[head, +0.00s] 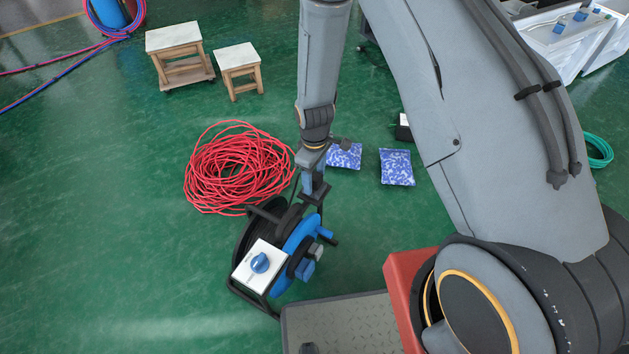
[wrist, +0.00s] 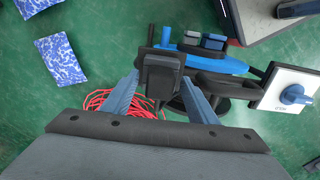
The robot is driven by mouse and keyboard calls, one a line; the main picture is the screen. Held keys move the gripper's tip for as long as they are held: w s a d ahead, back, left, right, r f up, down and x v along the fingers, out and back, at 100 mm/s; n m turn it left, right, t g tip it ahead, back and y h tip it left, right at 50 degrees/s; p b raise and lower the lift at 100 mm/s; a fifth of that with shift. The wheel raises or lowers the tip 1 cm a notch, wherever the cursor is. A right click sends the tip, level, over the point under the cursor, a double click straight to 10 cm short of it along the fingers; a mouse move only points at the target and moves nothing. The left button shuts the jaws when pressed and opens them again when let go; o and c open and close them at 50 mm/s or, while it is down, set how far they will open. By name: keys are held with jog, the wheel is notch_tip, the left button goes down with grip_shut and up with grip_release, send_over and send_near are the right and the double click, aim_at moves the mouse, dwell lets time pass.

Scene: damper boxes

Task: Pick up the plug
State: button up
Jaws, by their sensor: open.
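A dark, blocky piece that looks like the plug (wrist: 161,72) shows in the wrist view, between the two fingers of my gripper (wrist: 160,80). My gripper is open, with one finger on each side of it. I cannot tell whether either finger touches it. In the head view my gripper (head: 312,186) points down just above the top of the cable reel (head: 305,236). The plug cannot be made out clearly there. The reel has a black frame, a blue disc and blue and grey sockets. It also shows in the wrist view (wrist: 215,63).
A white box with a blue knob (head: 260,263) is on the reel's near side. A red cable coil (head: 236,168) lies to the left. Two blue-white patterned packets (head: 396,167) lie beyond to the right. A metal plate (head: 345,322) is close in front. Green floor at left is clear.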

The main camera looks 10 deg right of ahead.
jog(key=shift+c, duration=0.4)
grip_shut()
